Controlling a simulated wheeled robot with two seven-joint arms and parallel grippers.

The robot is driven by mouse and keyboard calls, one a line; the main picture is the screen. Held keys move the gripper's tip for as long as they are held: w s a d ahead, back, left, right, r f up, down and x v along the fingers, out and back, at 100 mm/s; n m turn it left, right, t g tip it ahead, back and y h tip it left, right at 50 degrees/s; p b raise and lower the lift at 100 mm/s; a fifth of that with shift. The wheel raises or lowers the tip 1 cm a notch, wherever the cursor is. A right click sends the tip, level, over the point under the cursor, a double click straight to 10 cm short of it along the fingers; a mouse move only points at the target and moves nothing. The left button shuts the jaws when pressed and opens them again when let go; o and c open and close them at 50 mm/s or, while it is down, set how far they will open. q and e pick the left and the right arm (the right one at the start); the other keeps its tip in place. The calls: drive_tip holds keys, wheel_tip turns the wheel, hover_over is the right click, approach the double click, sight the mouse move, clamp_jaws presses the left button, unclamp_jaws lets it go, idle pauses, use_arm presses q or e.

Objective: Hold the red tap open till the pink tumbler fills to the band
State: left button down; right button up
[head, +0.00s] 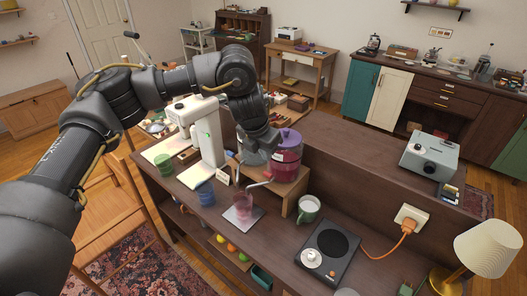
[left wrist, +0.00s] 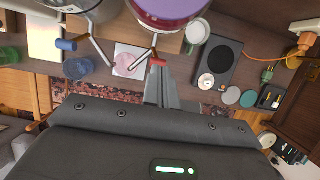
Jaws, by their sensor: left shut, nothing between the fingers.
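The pink tumbler (head: 242,212) stands on a pale square mat below the dispenser with the purple lid (head: 290,138). It also shows from above in the left wrist view (left wrist: 124,62). Pink shows inside it, but I cannot make out the level against the band. The red tap handle (left wrist: 157,62) sits at the end of the metal spout under the purple dispenser. My left gripper (left wrist: 160,72) is shut and empty, its fingertips right at the red handle; I cannot tell whether they press it. In the head view my left wrist hides the fingertips. My right gripper is out of view.
A blue tumbler (head: 205,193) and a green one (head: 165,165) stand to the left. A blue-handled tap (left wrist: 66,44) is beside the red one. A green mug (head: 308,209) and a black hotplate (head: 328,250) stand to the right. The counter's front edge is close.

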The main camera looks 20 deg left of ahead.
use_arm(q)
drive_tip(key=b, duration=0.2)
hover_over(266, 175)
drive_tip(key=w, duration=0.1)
drive_tip(key=shift+d+f, duration=0.15)
drive_tip(key=shift+f, duration=0.9)
drive_tip(key=shift+d+f, duration=0.1)
drive_tip(key=shift+f, duration=0.95)
drive_tip(key=shift+f, duration=0.25)
drive_tip(key=shift+f+b, duration=0.9)
drive_tip(key=shift+f, duration=0.2)
drive_tip(key=shift+s+f, duration=0.1)
drive_tip(key=shift+f, duration=0.05)
drive_tip(key=shift+s+a+f+b, duration=0.25)
drive_tip(key=shift+s+f+b, duration=0.2)
drive_tip(key=shift+s+f, duration=0.15)
idle(3.4)
